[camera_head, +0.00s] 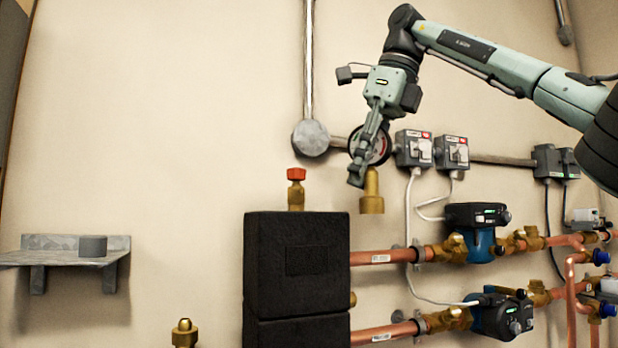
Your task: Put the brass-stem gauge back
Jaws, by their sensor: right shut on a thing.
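The brass-stem gauge (372,192) is in my right gripper (358,172), above and to the right of the black insulated block. Its round dial is partly hidden behind the fingers, and its brass stem points down. The fingers are shut on it. The stem's lower end is in the air, apart from the block and the copper pipes as far as I can tell. My left gripper is not in view.
A red-capped brass valve (296,190) stands above the black block (297,265). A brass fitting (184,333) shows at the bottom. Pumps (476,232) and copper pipes fill the lower right.

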